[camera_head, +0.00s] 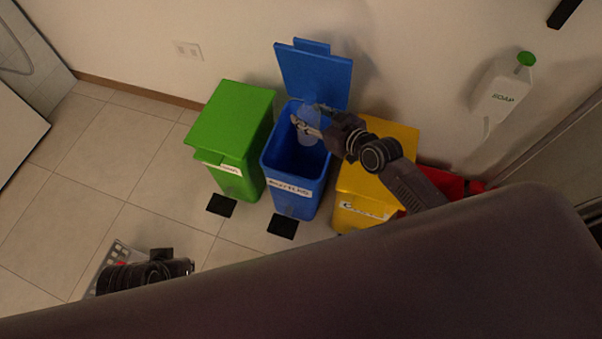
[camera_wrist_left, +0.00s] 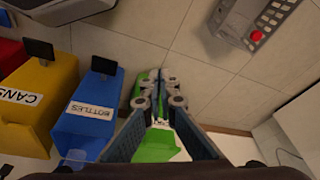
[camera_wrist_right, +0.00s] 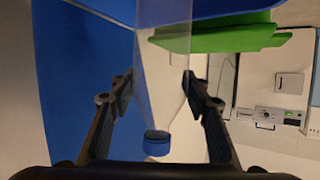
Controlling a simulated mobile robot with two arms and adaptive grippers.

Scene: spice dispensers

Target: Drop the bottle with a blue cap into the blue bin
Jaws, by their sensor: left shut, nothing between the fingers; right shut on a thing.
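A clear bottle (camera_head: 309,117) is held over the open mouth of the blue bin (camera_head: 294,190), whose blue lid (camera_head: 315,75) stands up against the wall. My right gripper (camera_head: 306,128) is shut on the bottle. In the right wrist view the bottle (camera_wrist_right: 165,75) lies between the fingers, its blue cap (camera_wrist_right: 157,143) towards the wrist. My left gripper is shut and empty in the left wrist view (camera_wrist_left: 159,85). There the blue bin (camera_wrist_left: 85,122) shows its BOTTLES label.
A green bin (camera_head: 236,115) with its lid down stands left of the blue bin. A yellow bin (camera_head: 366,180) and a partly hidden red bin (camera_head: 450,185) stand to its right. A soap bottle (camera_head: 502,92) is on the wall. The tiled floor (camera_head: 140,150) at left is mostly clear.

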